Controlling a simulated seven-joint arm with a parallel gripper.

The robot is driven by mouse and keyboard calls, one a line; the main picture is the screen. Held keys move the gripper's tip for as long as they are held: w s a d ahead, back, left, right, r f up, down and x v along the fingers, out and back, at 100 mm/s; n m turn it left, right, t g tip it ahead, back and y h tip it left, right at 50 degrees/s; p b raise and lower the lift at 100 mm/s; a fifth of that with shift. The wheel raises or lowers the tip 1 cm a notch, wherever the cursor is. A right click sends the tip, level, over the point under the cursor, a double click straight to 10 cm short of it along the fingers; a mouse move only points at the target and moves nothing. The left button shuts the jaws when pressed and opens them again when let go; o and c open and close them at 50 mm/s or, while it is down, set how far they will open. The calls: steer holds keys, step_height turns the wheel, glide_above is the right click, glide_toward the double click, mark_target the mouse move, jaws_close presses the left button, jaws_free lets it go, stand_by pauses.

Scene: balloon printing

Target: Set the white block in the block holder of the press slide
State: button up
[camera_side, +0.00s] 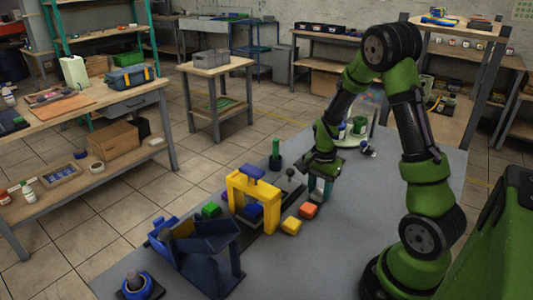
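The press is a yellow arch (253,200) with a blue block (254,172) on top, on the grey table. Its slide runs low through the arch, and something blue sits under the arch. I cannot make out the block holder clearly. My gripper (319,193) points down just right of the press, beyond the orange block (308,211). Its fingers are small and partly dark, so I cannot tell whether it holds anything. I cannot pick out a white block with certainty.
A green post (276,156) stands behind. The table's front middle is clear.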

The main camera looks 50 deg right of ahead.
steer(key=shift+c, duration=0.6)
steer(key=shift+r, duration=0.7)
steer(key=shift+r, duration=3.05)
steer(key=shift+w+a+f, duration=0.1)
steer(key=shift+w+a, duration=0.05)
steer(key=shift+a, duration=0.15)
steer(key=w+a+r, duration=0.2)
steer(key=w+a, duration=0.6)
steer(key=w, duration=0.2)
steer(key=shift+s+a+f, duration=0.1)
steer(key=shift+f, duration=2.55)
